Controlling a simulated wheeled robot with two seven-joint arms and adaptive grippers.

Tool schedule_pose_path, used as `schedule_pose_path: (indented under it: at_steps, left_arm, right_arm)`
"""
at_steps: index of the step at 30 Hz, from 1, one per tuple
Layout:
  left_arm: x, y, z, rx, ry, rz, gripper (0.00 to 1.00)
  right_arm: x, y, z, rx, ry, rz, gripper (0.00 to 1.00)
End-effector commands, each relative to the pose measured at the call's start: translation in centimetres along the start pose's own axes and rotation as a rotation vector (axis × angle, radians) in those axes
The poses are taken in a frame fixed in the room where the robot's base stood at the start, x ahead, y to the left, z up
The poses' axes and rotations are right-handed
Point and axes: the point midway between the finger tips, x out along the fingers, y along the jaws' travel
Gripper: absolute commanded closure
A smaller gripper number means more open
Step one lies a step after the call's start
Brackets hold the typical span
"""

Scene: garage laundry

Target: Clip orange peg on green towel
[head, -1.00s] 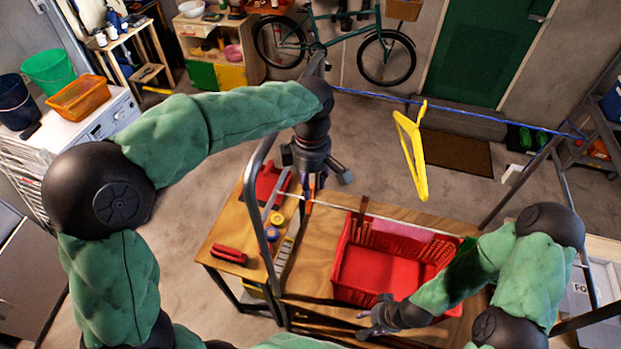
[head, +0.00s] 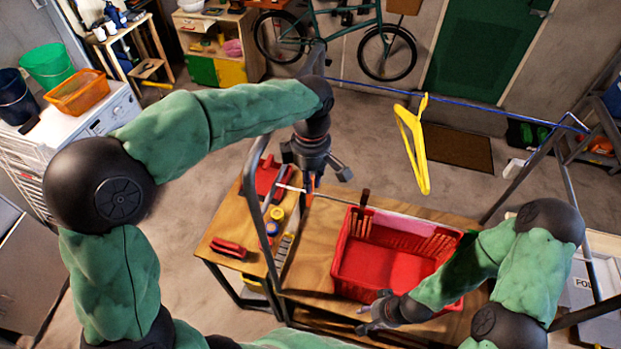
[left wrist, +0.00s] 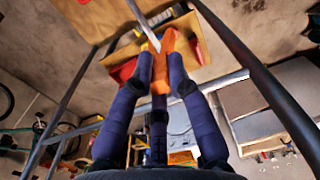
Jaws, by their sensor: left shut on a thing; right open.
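My left gripper (head: 312,177) is shut on an orange peg (left wrist: 161,66), above the wooden workbench. The peg is upright between the fingers in the left wrist view, and a small part of it shows in the head view (head: 310,186). A pale rod or line passes close by the peg; I cannot tell whether they touch. My right gripper (head: 372,318) is open and empty, at the near edge of the red basket. I cannot make out a green towel; dark green near the right forearm blends with my green sleeve.
The workbench (head: 318,243) carries a red basket (head: 341,262) with pink cloth at its back rim, and a red-handled tool (head: 229,247). A yellow hanger (head: 413,148) hangs on a blue line (head: 480,99). Grey metal posts (head: 253,165) rise beside the left gripper.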

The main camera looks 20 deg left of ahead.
Motion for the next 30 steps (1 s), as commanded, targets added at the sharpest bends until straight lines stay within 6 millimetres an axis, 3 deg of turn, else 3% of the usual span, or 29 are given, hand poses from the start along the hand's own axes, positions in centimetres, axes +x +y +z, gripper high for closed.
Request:
schedule_pose_path:
  at_steps: [30]
  left_arm:
    - [-4.4, -0.1, 0.0, 0.000, -0.001, 0.002, 1.00]
  right_arm:
    - [-3.1, -1.1, 0.1, 0.000, 0.000, 0.000, 0.56]
